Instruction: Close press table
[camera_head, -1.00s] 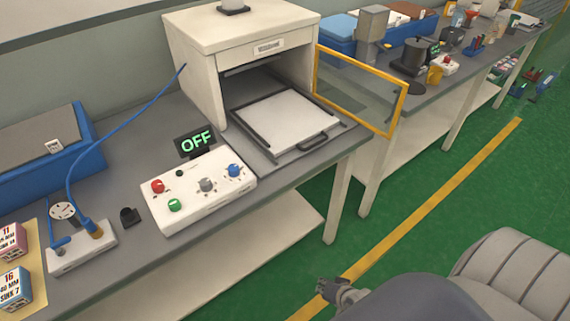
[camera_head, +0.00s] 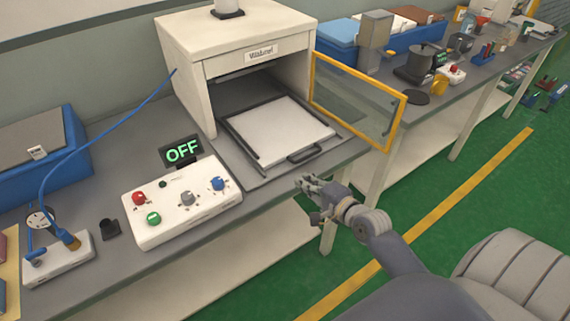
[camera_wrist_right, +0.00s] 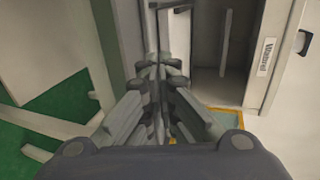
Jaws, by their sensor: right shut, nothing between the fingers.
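The press table (camera_head: 283,130), a pale flat plate in a dark frame, is slid out in front of the white press housing (camera_head: 230,50). Its dark handle (camera_head: 306,153) is at the front edge. The yellow-framed door (camera_head: 355,97) stands swung open to the right. My right gripper (camera_head: 306,186) is just in front of the bench edge, below and near the handle, apart from it. In the right wrist view the gripper (camera_wrist_right: 158,70) has its fingers together with nothing held. My left gripper is not in view.
A control box (camera_head: 182,200) with knobs and a display (camera_head: 182,152) reading OFF stand left of the table. A gauge unit (camera_head: 58,258) with a blue hose is further left. A second bench to the right holds a pot (camera_head: 422,60) and blue bins. Green floor in front is clear.

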